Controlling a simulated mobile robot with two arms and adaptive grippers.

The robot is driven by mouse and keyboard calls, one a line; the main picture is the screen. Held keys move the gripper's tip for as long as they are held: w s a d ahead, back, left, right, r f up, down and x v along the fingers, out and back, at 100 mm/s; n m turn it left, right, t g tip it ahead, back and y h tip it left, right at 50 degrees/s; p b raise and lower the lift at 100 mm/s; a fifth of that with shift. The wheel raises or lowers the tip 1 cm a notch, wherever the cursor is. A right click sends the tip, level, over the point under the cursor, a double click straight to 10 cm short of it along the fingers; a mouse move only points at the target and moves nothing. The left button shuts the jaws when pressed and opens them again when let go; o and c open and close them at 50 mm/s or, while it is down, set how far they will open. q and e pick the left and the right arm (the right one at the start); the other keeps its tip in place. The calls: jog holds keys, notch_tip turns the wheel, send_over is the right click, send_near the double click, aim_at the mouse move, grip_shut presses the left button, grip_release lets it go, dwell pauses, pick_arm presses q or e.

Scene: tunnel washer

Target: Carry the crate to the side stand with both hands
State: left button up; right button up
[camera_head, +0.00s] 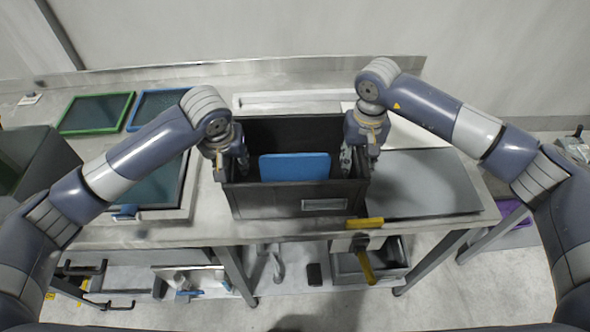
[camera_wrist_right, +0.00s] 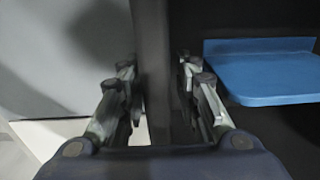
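A dark grey crate (camera_head: 275,203) with a label holder on its front wall stands on the metal bench. A blue panel (camera_head: 295,167) is inside it, and it also shows in the right wrist view (camera_wrist_right: 262,72). My left gripper (camera_head: 232,168) is down at the crate's left wall; whether its fingers are closed there is hidden. My right gripper (camera_head: 357,160) is at the right wall. In the right wrist view its fingers straddle the crate wall (camera_wrist_right: 152,60), with small gaps beside the wall. I cannot clearly identify the side stand.
The metal bench (camera_head: 205,228) has a dark grey flat panel (camera_head: 425,180) right of the crate. Green-framed (camera_head: 95,113) and blue-framed (camera_head: 150,108) screens lie at the back left. A yellow-handled tool (camera_head: 364,262) hangs at the front edge. A lower shelf holds small items.

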aim_at(360, 149)
pick_arm(q)
grip_shut()
pick_arm(e)
grip_shut()
pick_arm(q)
jog(key=shift+r, duration=0.15)
pick_arm(e)
jog(key=shift+r, duration=0.15)
